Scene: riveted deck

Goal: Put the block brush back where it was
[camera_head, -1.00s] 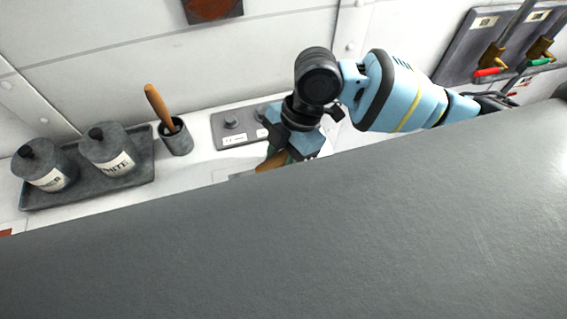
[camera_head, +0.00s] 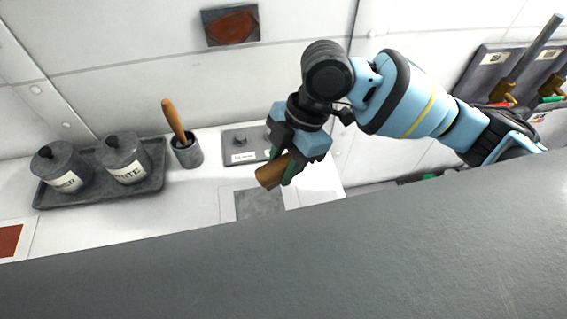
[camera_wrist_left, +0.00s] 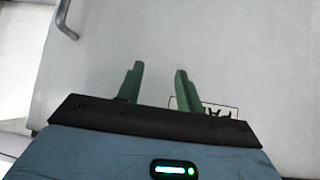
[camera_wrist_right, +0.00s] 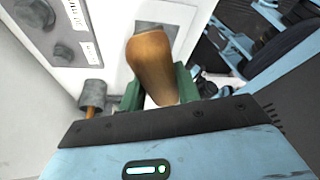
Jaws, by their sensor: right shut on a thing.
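The block brush (camera_head: 270,173) has a brown wooden body. My right gripper (camera_head: 287,166) is shut on it and holds it near a grey square patch (camera_head: 260,203) on the white counter. In the right wrist view the brush's wooden body (camera_wrist_right: 150,68) stands between the green fingers; its far end is hard to make out. The gap between the brush and the counter cannot be judged exactly. My left gripper (camera_wrist_left: 158,85) is open and empty before a pale panel in the left wrist view; it does not show in the head view.
A grey cup (camera_head: 187,153) with a wooden-handled tool stands left of the brush. Further left, a tray (camera_head: 152,180) bears two lidded canisters. A plate with knobs (camera_head: 241,156) lies behind the brush. A large grey surface hides the lower head view.

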